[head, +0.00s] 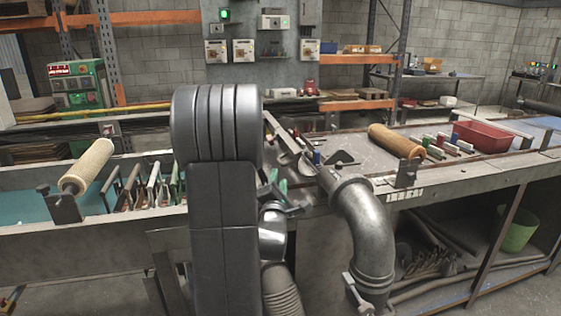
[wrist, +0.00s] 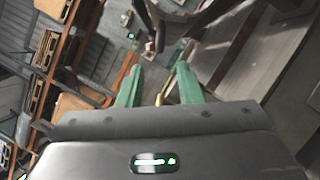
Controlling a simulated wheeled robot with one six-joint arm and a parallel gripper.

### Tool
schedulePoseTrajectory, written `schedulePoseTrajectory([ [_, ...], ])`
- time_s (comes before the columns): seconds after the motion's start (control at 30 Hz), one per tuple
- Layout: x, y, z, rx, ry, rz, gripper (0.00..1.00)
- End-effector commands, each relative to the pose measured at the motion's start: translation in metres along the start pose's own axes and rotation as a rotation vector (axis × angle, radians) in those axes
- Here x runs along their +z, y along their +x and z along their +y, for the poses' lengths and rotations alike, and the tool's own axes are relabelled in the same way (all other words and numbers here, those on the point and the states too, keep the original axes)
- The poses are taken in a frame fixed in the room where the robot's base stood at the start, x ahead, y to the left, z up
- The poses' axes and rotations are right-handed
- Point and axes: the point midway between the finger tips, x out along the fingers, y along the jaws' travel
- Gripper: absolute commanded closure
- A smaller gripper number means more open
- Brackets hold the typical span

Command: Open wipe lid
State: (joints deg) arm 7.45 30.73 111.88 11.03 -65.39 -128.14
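I cannot make out a wipe lid or a wipe container in either view. In the wrist view, my gripper (wrist: 158,74) has two green fingers spread apart, with no object held between them. A dark curved part crosses the top of that view, beyond the fingertips; I cannot tell what it is. In the head view, the large grey arm link hides the middle of the bench, and my gripper (head: 279,182) shows only as small green parts just right of it.
A long workbench (head: 440,180) carries a tan roller (head: 396,141) and a red bin (head: 484,137) at right. A green bucket (head: 519,230) sits under the bench. Shelves stand behind.

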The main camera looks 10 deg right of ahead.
Motion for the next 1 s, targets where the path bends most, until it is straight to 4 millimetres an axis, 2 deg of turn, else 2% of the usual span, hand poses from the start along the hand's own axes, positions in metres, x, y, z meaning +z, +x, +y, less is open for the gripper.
schedulePoseTrajectory([
  [0.03,0.002,0.013,0.002,0.001,0.0,-0.002,0.67],
  [0.2,0.001,0.048,0.001,0.0,0.001,-0.001,0.67],
  [0.4,0.001,0.077,0.001,-0.001,0.001,0.0,0.67],
  [0.6,0.0,0.089,0.0,0.0,0.001,0.001,0.67],
  [0.87,0.0,0.09,0.0,-0.001,0.002,0.001,0.67],
  [1.0,0.0,0.089,0.0,-0.001,0.002,0.001,0.93],
])
